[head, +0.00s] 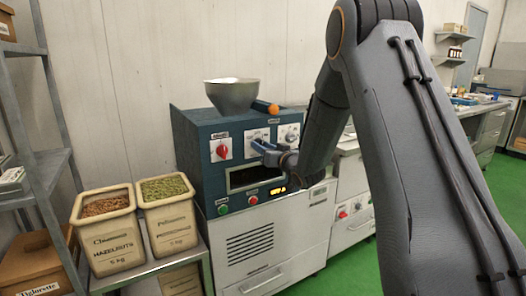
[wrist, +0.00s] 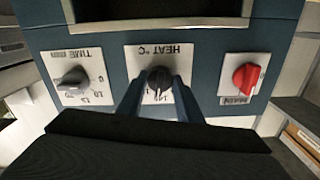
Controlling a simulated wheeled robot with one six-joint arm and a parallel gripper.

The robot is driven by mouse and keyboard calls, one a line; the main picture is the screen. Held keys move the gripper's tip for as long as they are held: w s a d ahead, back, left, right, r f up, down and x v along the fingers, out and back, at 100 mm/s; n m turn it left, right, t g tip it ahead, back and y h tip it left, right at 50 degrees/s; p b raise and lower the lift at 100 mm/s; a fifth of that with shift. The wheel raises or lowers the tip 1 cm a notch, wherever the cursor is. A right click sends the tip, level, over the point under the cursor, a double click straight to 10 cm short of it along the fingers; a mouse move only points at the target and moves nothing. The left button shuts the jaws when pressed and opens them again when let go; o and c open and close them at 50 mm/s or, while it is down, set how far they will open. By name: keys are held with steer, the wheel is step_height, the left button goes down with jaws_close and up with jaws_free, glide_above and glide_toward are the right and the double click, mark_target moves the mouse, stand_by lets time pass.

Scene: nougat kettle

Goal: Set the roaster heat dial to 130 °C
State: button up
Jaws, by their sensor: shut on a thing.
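The roaster (head: 196,140) is a dark blue-green box on a pale cabinet. Its heat dial (wrist: 158,78) is a dark knob on a white plate marked HEAT °C, upside down in the wrist view. My gripper (wrist: 156,92) is shut on this knob, one blue finger on each side. In the head view my gripper (head: 262,146) reaches the middle plate (head: 257,134) from the right and hides the knob. The fingers cover part of the scale, so I cannot read the setting. An orange lit display (head: 278,190) is too small to read surely.
A red main knob (wrist: 246,77) and a grey time dial (wrist: 74,80) flank the heat dial. A metal bowl (head: 232,97) sits on top of the roaster. Bins of hazelnuts (head: 108,232) and pistachios (head: 168,222) stand at the left.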

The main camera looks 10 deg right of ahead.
steer(key=n+b, duration=0.7)
steer(key=n, duration=0.4)
steer(key=shift+n, duration=0.4)
stand_by(0.3)
steer(key=o, duration=1)
steer(key=shift+o, duration=0.2)
steer(key=shift+s+d, duration=0.1)
steer(key=v, duration=0.7)
steer(key=shift+s, duration=0.25)
